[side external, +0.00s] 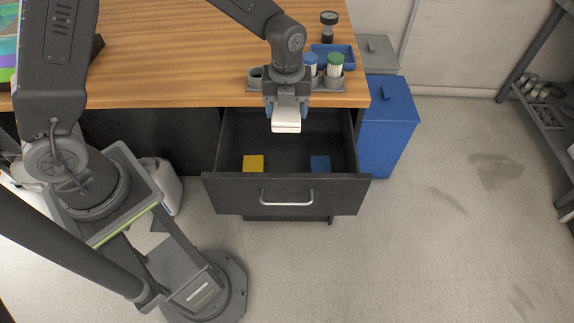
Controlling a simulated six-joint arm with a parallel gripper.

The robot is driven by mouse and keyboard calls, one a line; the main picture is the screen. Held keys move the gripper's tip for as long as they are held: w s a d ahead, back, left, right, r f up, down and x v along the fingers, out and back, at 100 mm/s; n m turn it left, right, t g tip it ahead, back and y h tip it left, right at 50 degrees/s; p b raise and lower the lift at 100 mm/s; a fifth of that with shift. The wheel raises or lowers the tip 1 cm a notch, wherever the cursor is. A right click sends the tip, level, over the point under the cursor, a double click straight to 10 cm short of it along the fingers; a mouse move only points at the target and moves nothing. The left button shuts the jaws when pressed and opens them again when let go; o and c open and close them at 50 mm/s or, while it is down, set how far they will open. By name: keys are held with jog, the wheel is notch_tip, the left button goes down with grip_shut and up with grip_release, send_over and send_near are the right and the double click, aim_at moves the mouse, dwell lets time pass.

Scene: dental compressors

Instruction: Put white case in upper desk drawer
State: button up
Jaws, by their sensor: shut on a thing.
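The white case (286,126) is a small, pale box held between the fingers of my gripper (286,110). My gripper points down and is shut on the case. Both hang over the back middle part of the open upper desk drawer (287,195), just in front of the desk edge. The drawer is black with a silver handle and is pulled well out. How high the case is above the drawer floor is hard to tell from this view.
In the drawer lie a yellow block (253,163) at left and a blue block (320,163) at right. The wooden desk top (170,60) holds a cup rack (335,80) with bottles near its right edge. A blue bin (388,130) stands right of the desk.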

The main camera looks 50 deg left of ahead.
notch_tip(320, 180, down, 27)
jog(key=shift+f, duration=0.2)
dwell(0.3)
jog(key=shift+f, duration=0.1)
jog(key=o, duration=1)
